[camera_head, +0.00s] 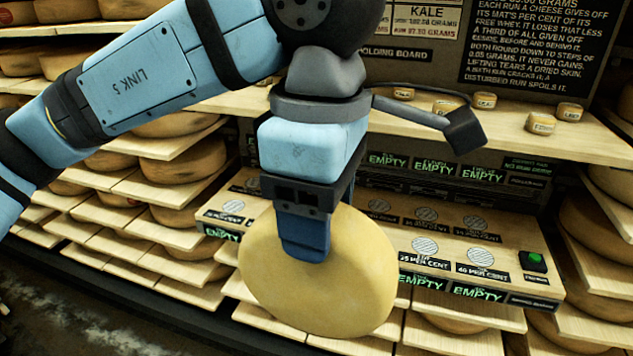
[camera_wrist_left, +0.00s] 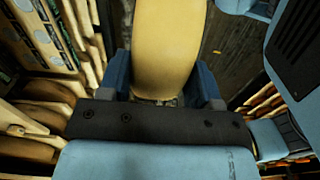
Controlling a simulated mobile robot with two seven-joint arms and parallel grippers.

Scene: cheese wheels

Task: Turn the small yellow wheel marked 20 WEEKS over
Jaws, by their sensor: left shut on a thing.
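A plain yellow cheese wheel (camera_head: 330,280) hangs in my left gripper (camera_head: 304,240) in the head view, one broad face towards the camera. No 20 WEEKS mark shows on that face, and the other face is hidden. In the left wrist view the wheel (camera_wrist_left: 165,45) stands edge-on between my two blue fingers, clamped across its thickness. It is held in the air in front of the slotted board (camera_head: 450,255). My right gripper is not in view.
The board has round hatched spots with per cent labels, several EMPTY signs and a green button (camera_head: 536,258) at its right. Small labelled cheeses (camera_head: 541,123) sit on the wooden shelf above. Racks of large wheels (camera_head: 170,215) stand at left and right.

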